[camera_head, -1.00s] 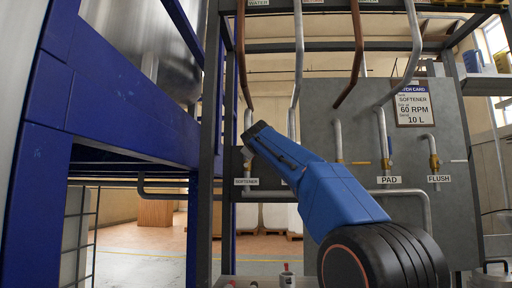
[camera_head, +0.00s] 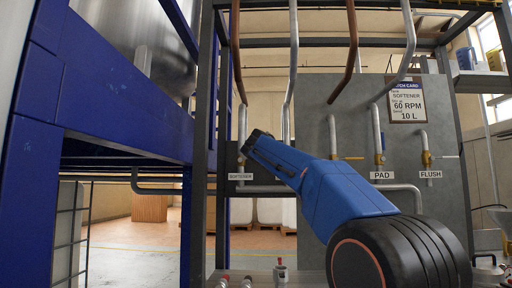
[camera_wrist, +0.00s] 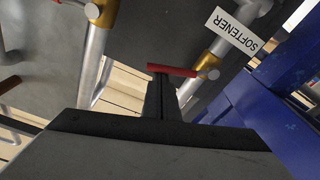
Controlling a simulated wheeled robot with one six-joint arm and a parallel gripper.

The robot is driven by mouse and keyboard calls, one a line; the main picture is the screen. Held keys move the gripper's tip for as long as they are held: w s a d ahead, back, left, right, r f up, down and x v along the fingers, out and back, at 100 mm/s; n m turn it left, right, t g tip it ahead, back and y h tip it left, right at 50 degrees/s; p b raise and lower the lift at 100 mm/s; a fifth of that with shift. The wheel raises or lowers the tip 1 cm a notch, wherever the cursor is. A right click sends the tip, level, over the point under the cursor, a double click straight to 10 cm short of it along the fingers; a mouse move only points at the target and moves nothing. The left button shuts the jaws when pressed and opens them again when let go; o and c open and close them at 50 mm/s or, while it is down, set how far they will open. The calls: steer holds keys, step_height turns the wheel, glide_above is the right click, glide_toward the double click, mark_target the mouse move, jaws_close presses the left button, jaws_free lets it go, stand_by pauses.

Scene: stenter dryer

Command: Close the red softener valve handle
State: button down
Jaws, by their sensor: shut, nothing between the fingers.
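The red softener valve handle (camera_wrist: 174,70) shows in the wrist view as a thin red lever reaching left from a brass valve body (camera_wrist: 208,62). It sticks out across the slanting silver pipe, beside the white SOFTENER label (camera_wrist: 234,30). My gripper (camera_wrist: 160,78) is shut and empty, its tips right at the handle's free end; whether they touch it I cannot tell. In the head view my gripper (camera_head: 254,141) is in front of the pipes above the SOFTENER label (camera_head: 240,177). The red handle is not visible there.
The grey panel (camera_head: 345,130) carries further brass-valved pipes by the PAD label (camera_head: 382,175) and FLUSH label (camera_head: 430,174). A dark upright post (camera_head: 200,150) and a blue machine frame (camera_head: 110,95) stand left. Small fittings (camera_head: 280,272) sit below.

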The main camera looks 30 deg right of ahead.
steer(key=f, duration=0.1)
steer(key=d+f, duration=0.1)
steer(key=shift+s+f, duration=0.25)
steer(key=shift+f, duration=0.25)
stand_by(0.5)
